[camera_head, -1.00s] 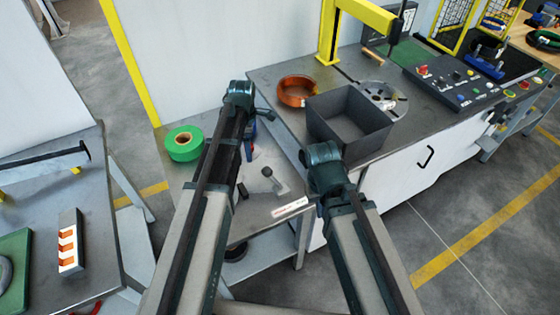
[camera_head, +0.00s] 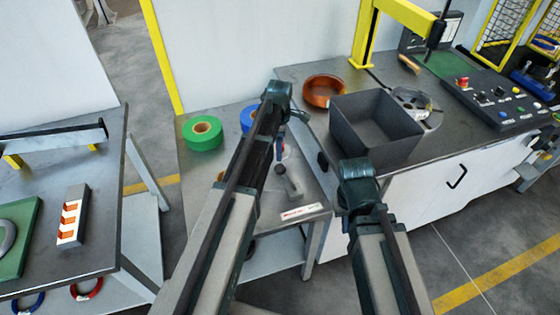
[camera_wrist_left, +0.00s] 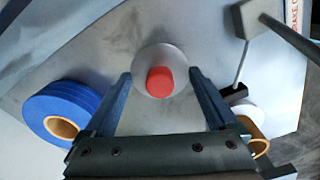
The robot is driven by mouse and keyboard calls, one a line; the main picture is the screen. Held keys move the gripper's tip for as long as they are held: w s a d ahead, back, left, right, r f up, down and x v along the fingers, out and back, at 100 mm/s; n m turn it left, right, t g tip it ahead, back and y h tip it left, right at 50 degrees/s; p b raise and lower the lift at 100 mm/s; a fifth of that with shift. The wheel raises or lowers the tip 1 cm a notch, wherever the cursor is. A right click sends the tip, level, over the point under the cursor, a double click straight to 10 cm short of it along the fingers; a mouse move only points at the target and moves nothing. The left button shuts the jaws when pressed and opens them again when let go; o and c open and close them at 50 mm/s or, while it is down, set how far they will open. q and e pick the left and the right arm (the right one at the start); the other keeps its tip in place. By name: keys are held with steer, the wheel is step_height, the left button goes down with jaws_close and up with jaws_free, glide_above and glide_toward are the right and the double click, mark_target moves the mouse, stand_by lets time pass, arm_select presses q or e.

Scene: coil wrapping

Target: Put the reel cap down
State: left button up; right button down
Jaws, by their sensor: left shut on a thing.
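The reel cap is a round grey disc with a red knob (camera_wrist_left: 160,82), seen from above in the left wrist view. My left gripper (camera_wrist_left: 160,73) has one finger on each side of the disc and is shut on it. In the head view my left gripper is over the small grey side table (camera_head: 232,184), and the arm hides most of it and the cap. The gap between cap and table is unclear. My right gripper (camera_head: 323,161) is a small dark shape beside its wrist, near the bench's front edge; its jaws cannot be made out.
A green tape roll (camera_head: 203,133) and a blue roll (camera_head: 248,117) stand on the side table. A brake lever (camera_head: 289,183) is near its front. A dark open box (camera_head: 376,128) and a copper coil (camera_head: 323,90) are on the bench to the right.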

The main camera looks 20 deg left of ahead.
arm_select(q)
steer(key=shift+f, duration=0.25)
step_height(320, 180, down, 4)
steer(key=b, duration=0.3)
steer(key=shift+r, duration=0.15)
steer(key=shift+b, duration=0.35)
steer(key=shift+f, duration=0.2)
steer(key=o, duration=1.2)
steer(key=shift+r, duration=0.1)
steer(key=shift+r, duration=0.1)
step_height(320, 180, up, 12)
steer(key=p, duration=1.2)
steer(key=shift+r, duration=0.1)
